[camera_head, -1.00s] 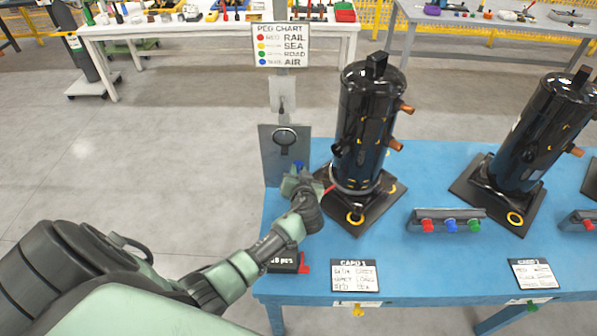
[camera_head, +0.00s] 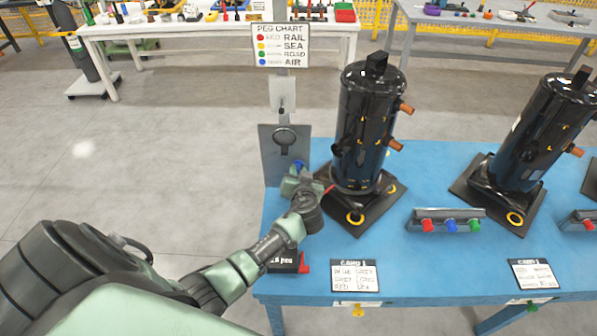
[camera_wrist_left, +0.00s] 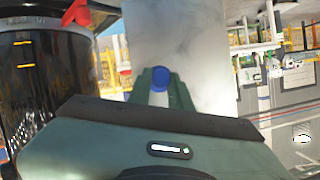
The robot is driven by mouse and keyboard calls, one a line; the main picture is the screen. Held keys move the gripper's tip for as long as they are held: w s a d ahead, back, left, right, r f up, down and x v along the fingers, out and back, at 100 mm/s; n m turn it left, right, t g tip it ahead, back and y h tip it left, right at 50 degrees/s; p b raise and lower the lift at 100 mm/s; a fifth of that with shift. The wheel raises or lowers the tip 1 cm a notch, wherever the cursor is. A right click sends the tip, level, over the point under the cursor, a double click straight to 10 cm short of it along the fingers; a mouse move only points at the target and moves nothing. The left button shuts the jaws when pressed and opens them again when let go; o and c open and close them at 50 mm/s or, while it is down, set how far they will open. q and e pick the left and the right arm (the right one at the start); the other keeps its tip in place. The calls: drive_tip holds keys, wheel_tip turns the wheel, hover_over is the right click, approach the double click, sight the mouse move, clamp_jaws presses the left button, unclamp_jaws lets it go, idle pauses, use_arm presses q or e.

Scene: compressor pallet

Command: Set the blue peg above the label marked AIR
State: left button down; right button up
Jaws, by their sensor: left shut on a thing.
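My left gripper (camera_head: 297,178) is shut on a blue peg (camera_head: 299,165), held near the grey upright plate at the table's left end. In the left wrist view the peg's round blue end (camera_wrist_left: 160,78) stands out from between the gripper fingers (camera_wrist_left: 160,97), with the grey panel behind it. The peg chart (camera_head: 281,45) shows a blue dot beside the word AIR. A rail (camera_head: 415,222) on the table holds a red, a blue (camera_head: 450,225) and a green peg; I cannot read any label on it. My right gripper is out of view.
A black compressor (camera_head: 364,125) stands on a dark base just right of my left gripper. A second compressor (camera_head: 541,135) stands further right. White cards (camera_head: 355,276) lie along the blue table's (camera_head: 415,165) front edge. The grey post and plate (camera_head: 270,165) stand behind the gripper.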

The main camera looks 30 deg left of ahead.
use_arm(q)
drive_tip(key=shift+s+d, duration=0.1)
drive_tip(key=shift+s, duration=0.05)
idle(0.7)
drive_tip(key=shift+s+d, duration=0.5)
drive_tip(key=shift+s, duration=0.35)
drive_tip(key=shift+s+d, duration=0.5)
drive_tip(key=shift+s, duration=0.3)
drive_tip(key=shift+s+d, duration=0.5)
drive_tip(key=shift+s, duration=0.35)
